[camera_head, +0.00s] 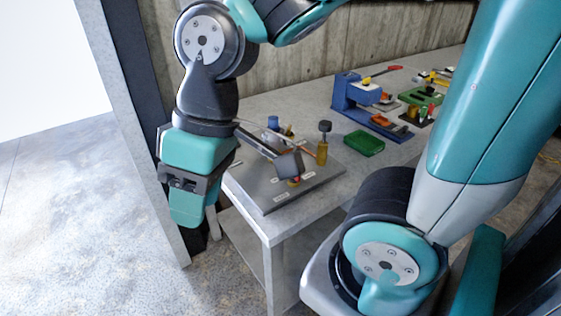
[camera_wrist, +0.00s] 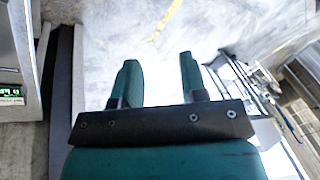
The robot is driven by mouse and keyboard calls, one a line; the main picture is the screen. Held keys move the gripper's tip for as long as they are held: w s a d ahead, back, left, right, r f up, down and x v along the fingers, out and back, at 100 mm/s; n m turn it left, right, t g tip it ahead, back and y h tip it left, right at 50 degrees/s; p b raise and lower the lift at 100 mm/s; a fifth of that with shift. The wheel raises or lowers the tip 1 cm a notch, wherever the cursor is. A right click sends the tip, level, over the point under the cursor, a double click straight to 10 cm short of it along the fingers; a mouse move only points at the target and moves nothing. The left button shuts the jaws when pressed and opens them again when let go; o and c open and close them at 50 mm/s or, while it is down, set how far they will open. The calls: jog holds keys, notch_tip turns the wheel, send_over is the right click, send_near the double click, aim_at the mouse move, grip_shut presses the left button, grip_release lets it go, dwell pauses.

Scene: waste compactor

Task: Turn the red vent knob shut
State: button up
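My gripper (camera_head: 187,203) hangs off the left end of the grey table, over the floor and apart from the panel. In the wrist view my gripper (camera_wrist: 158,76) has its two green fingers apart with nothing between them. A flat grey panel (camera_head: 262,187) with small labels lies at the table's near left corner. On it a small red-orange part (camera_head: 294,181) shows under a tilted dark block (camera_head: 289,165); I cannot tell whether this is the red vent knob. A brass post with a dark knob (camera_head: 325,127) and a blue knob (camera_head: 273,122) stand there too.
The grey table (camera_head: 332,204) also bears a green block (camera_head: 363,144), a blue vise-like fixture (camera_head: 353,93) and several coloured parts farther right. A dark upright post (camera_head: 124,88) stands left of the table. Open concrete floor (camera_head: 75,222) lies at the left.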

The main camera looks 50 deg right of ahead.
jog(key=w+d+m+h+p, duration=0.1)
jog(key=w+d+m, duration=0.2)
jog(key=w+d, duration=0.65)
jog(key=w+d+f+m+h+p, duration=0.1)
jog(key=w+d+f+m, duration=0.15)
jog(key=d, duration=0.65)
jog(key=w+d+f+m+h+p, duration=0.1)
jog(key=w+d+f+m, duration=0.15)
jog(key=d, duration=0.75)
jog(key=s+d+f+m, duration=0.1)
jog(key=d+f, duration=0.3)
jog(key=d, duration=0.5)
jog(key=shift+h, duration=0.4)
jog(key=f+p, duration=0.1)
jog(key=f, duration=0.4)
jog(key=f+p, duration=0.1)
jog(key=f, duration=0.5)
jog(key=f+p, duration=0.2)
jog(key=f, duration=0.3)
jog(key=shift+s+a+f, duration=0.15)
jog(key=shift+a+f, duration=0.05)
jog(key=shift+a, duration=0.15)
jog(key=shift+c, duration=0.4)
grip_shut()
